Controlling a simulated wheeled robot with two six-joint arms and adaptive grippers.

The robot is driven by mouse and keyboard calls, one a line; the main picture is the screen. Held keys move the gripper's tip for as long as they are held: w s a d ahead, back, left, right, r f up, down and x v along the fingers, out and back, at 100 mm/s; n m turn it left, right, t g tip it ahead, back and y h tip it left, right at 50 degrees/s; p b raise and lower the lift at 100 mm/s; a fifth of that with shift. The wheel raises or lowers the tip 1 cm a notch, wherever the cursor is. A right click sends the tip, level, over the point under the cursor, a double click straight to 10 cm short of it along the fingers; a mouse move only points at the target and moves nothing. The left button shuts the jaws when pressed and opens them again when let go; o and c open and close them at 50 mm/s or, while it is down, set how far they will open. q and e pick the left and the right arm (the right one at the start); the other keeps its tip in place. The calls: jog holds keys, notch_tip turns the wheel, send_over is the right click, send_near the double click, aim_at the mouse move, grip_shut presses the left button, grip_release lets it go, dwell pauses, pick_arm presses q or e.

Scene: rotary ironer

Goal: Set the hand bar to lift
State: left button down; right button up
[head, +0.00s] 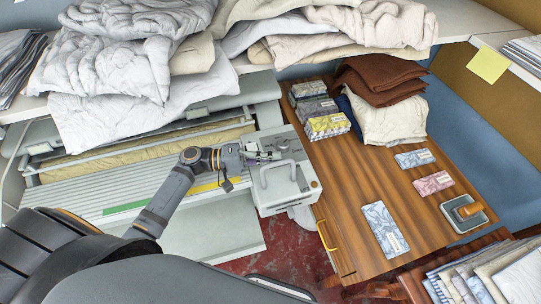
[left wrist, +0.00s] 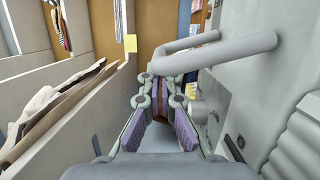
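The hand bar (head: 279,164) is a pale grey U-shaped bar on the end housing (head: 286,196) of the ironer in the head view. It also shows large across the upper right of the left wrist view (left wrist: 225,52). My left gripper (head: 268,156) is by the top of the housing, close to the bar. In the left wrist view the gripper's (left wrist: 160,92) purple-padded fingers stand apart with nothing seen between them, and the bar is above and to their right. Contact with the bar cannot be made out. My right gripper is not in view.
The ironer's slatted board (head: 110,192) lies left of the housing. White linen (head: 110,75) is heaped behind. A wooden table (head: 350,200) on the right holds folded cloths (head: 385,85), patterned packets (head: 385,228) and a stamp on a pad (head: 465,212).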

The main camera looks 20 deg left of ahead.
pick_arm(q)
jog(key=s+m, duration=0.1)
jog(key=s+d+r+m+y+b, duration=0.1)
jog(key=m, duration=0.1)
jog(key=shift+s+d+m, duration=0.1)
jog(key=shift+d+m, duration=0.1)
jog(key=shift+m, duration=0.1)
jog(key=shift+s+d+r+m+y+b, duration=0.15)
jog(key=shift+s+d+m+b, duration=0.2)
jog(key=shift+m, duration=0.2)
jog(key=shift+s+d+f+m+y+b, duration=0.1)
jog(key=shift+s+d+m+y+b, duration=0.15)
jog(key=shift+s+m, duration=0.3)
jog(key=shift+s+d+r+m+y+b, duration=0.1)
jog(key=shift+s+d+m+b, duration=0.1)
jog(key=shift+s+m+b, duration=0.3)
jog(key=shift+w, duration=0.2)
